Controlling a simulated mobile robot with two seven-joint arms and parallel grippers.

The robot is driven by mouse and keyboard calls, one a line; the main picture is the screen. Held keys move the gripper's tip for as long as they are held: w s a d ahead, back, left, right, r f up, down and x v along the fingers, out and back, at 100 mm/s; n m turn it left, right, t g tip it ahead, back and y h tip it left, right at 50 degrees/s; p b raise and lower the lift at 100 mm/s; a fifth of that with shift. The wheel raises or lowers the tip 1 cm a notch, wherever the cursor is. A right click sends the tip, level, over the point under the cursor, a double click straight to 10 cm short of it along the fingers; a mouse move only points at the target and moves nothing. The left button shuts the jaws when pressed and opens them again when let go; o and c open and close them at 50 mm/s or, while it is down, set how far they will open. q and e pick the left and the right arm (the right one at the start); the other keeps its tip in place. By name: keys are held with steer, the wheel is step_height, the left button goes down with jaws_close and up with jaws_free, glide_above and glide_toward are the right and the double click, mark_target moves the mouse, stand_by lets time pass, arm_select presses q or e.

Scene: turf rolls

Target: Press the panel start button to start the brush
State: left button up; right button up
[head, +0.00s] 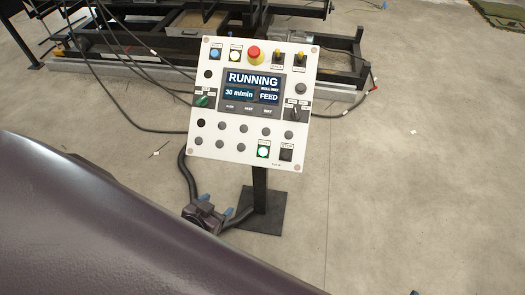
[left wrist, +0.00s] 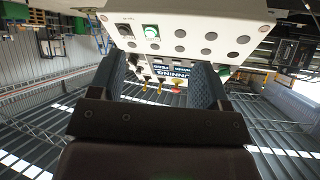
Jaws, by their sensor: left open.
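The white control panel (head: 242,178) stands on a black post in the head view. Its screen (head: 252,91) reads RUNNING, 30 m/min and FEED. A green-lit button (head: 263,151) sits at its lower right beside a black button (head: 286,154); their labels are too small to read. My left gripper (head: 217,204) is open and empty, low and left of the post, below the panel. In the left wrist view the panel (left wrist: 195,14) appears upside down beyond my spread fingers (left wrist: 157,82), with the green-lit button (left wrist: 150,31) apart from them. Only small blue tips, possibly my right gripper (head: 428,293), show at the bottom edge.
A dark machine frame (head: 190,50) with loose cables (head: 125,105) stands behind the panel. The post's black base plate (head: 265,222) rests on concrete. The floor (head: 410,170) to the right is clear. A turf piece (head: 500,12) lies at the far right.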

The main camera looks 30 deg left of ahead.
arm_select(q)
jaws_close()
stand_by(0.4)
stand_by(1.3)
